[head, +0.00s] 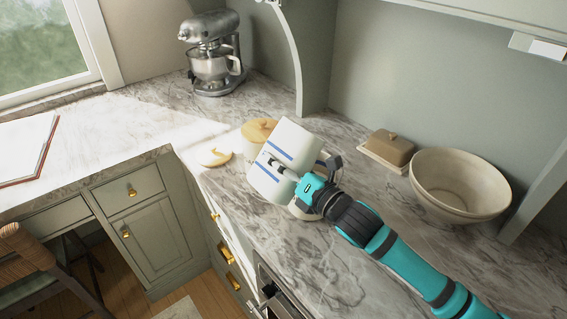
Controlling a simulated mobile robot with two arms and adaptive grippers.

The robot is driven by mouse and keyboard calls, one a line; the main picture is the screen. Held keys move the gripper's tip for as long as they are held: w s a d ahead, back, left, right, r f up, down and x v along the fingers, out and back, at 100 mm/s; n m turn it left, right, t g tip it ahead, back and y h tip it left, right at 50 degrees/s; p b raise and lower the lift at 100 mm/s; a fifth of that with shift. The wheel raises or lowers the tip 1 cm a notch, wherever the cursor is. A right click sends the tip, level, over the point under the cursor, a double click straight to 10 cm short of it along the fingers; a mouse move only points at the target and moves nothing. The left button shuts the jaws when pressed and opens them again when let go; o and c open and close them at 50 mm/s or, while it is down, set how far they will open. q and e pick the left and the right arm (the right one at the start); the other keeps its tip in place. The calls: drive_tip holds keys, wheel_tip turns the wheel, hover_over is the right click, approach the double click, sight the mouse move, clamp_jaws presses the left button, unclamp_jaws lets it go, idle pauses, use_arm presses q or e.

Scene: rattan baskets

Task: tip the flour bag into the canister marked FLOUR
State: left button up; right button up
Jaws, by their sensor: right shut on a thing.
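The flour bag (291,140), white with blue stripes, is in my right gripper (279,167) above the counter. The gripper is shut on it, and the bag is tilted. A pale rounded base (303,212) shows just below the bag and gripper; most of it is hidden, and I cannot tell whether it is the FLOUR canister. A canister with a wooden lid (259,129) stands behind the bag, partly covered by it; no marking on it can be read. My left gripper is not in view.
A stand mixer (212,58) stands at the back left. A butter dish (388,149) and a large cream bowl (458,184) stand to the right. An open book (25,150) lies at far left. The marble counter (285,235) is clear in front.

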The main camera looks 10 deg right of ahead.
sight(278, 155)
drive_tip(key=shift+s+a+f+m+b, duration=0.15)
drive_tip(key=shift+a+f+m+b, duration=0.1)
drive_tip(key=shift+m+b, duration=0.1)
idle(0.4)
drive_tip(key=shift+s+a+r+m+p, duration=0.1)
drive_tip(key=shift+a+r+m+p, duration=0.05)
drive_tip(key=shift+r+m+p, duration=0.55)
drive_tip(key=shift+s+a+r+m+p, duration=0.15)
drive_tip(key=shift+r+m+p, duration=0.2)
drive_tip(key=shift+r+m, duration=0.45)
idle(1.0)
drive_tip(key=shift+r+m+p, duration=0.8)
drive_tip(key=shift+m+p, duration=0.1)
drive_tip(key=shift+m, duration=0.35)
idle(0.4)
drive_tip(key=shift+w+d+r+m+p, duration=0.1)
drive_tip(key=shift+r+m+p, duration=0.55)
drive_tip(key=shift+m+p, duration=0.25)
drive_tip(key=shift+w+d+r+m+p, duration=0.1)
drive_tip(key=shift+r+m+p, duration=0.55)
drive_tip(key=shift+m+p, duration=0.2)
idle(1.4)
